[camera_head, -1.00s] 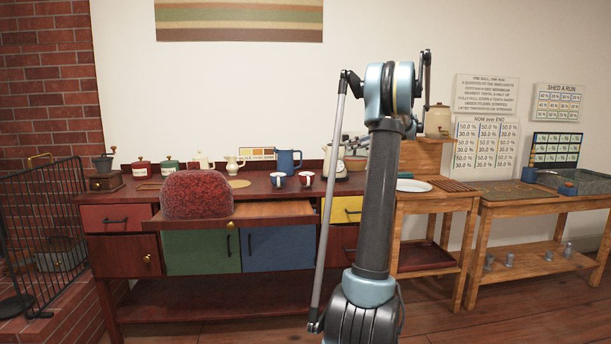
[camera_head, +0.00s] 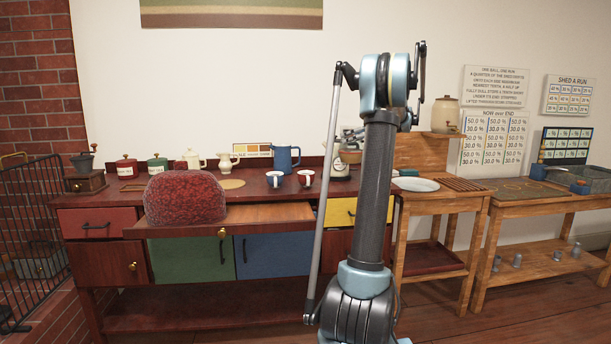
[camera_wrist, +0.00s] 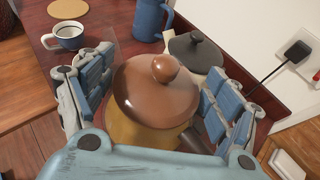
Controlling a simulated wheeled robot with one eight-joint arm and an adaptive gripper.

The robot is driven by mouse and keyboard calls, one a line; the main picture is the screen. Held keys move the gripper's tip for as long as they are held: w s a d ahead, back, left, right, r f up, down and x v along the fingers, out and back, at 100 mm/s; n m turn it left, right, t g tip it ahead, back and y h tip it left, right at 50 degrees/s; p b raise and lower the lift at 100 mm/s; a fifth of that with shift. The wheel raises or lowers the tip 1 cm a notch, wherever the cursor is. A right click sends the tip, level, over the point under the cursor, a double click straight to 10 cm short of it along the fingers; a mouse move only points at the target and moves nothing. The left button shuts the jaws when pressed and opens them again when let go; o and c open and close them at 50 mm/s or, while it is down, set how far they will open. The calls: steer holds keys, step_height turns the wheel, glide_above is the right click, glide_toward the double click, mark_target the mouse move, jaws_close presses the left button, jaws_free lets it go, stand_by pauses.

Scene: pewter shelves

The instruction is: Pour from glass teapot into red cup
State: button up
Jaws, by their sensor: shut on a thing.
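The red cup (camera_head: 306,178) stands on the dark red counter, just right of a blue cup (camera_head: 275,179). My gripper (camera_wrist: 155,95) is shut on a pot with a round brown lid and knob and an amber body, which I take as the glass teapot (camera_wrist: 153,88). The blue finger pads are on both sides of it, and it looks upright. In the head view my arm hides most of it.
A blue jug (camera_head: 284,158) stands behind the cups. A white pot with a dark lid (camera_wrist: 195,48) is close behind the held pot. A red fuzzy mound (camera_head: 185,198) is on the left. A wooden stand with a white plate (camera_head: 415,184) is right of the counter.

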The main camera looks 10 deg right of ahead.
steer(key=shift+s+a+r+n+h+p, duration=0.15)
steer(key=shift+a+r+n+h+p, duration=0.15)
steer(key=shift+a+r+p, duration=0.15)
steer(key=shift+a+r+n+g+h+p, duration=0.4)
steer(key=shift+a+r+n+h+p, duration=0.25)
steer(key=shift+a+r+h, duration=0.8)
steer(key=shift+a+y, duration=0.25)
steer(key=shift+a, duration=0.1)
steer(key=shift+a+f+n+h+p, duration=0.25)
steer(key=shift+a+p, duration=0.2)
steer(key=shift+p, duration=0.35)
steer(key=shift+a+f+n+h+p, duration=0.15)
steer(key=shift+a+h+p, duration=0.25)
steer(key=shift+p, duration=0.4)
steer(key=shift+a+f+h+p, duration=0.1)
steer(key=shift+a+h+p, duration=0.25)
steer(key=shift+a+p, duration=0.7)
steer(key=shift+a+n+h, duration=0.25)
steer(key=shift+a+h, duration=0.15)
steer(key=shift+a+f, duration=0.2)
steer(key=shift+f, duration=0.1)
stand_by(1.0)
